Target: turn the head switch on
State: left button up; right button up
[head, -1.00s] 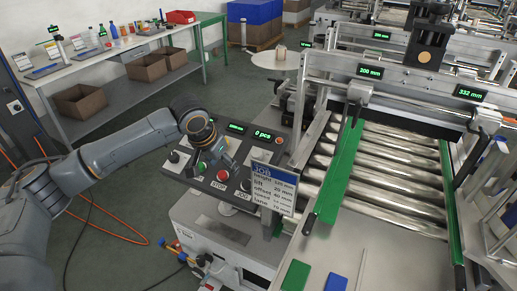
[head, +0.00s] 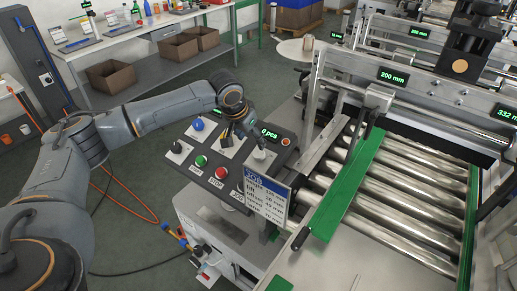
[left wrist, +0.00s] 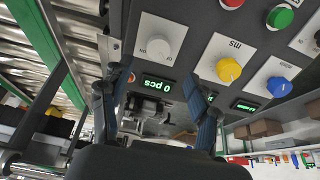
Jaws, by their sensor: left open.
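The head switch appears to be the white knob (left wrist: 159,46) on a pale plate with small lettering, beside the green "0 pcs" display, in the left wrist view. It also shows in the head view (head: 263,156), just right of my left gripper. I cannot tell which mark it points to. My left gripper (head: 239,134) is over the control panel (head: 186,165), apart from the knob as far as I can see. In the left wrist view its two fingers (left wrist: 157,115) are spread with nothing held between them. My right gripper is not in view.
The panel also carries a blue knob (head: 198,125), a yellow knob (left wrist: 229,69), a green button (head: 201,160) and a red button (head: 221,172). A job card (head: 267,197) stands at the panel's front right. Rollers and a green rail (head: 345,187) lie right of it.

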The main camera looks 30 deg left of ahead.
aim_at(258, 153)
pick_arm(q)
jog(key=x, duration=0.4)
jog(key=shift+d+p, duration=0.1)
jog(key=shift+p, duration=0.2)
jog(key=x, duration=0.3)
jog(key=shift+w+d+f+p, duration=0.1)
jog(key=shift+w+f+p, duration=0.2)
jog(key=shift+f, duration=0.05)
jog(key=shift+w+f, duration=0.1)
jog(key=shift+f, duration=0.35)
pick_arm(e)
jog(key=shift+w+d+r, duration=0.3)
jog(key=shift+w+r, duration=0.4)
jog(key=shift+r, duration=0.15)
pick_arm(q)
jog(key=c, duration=1.2)
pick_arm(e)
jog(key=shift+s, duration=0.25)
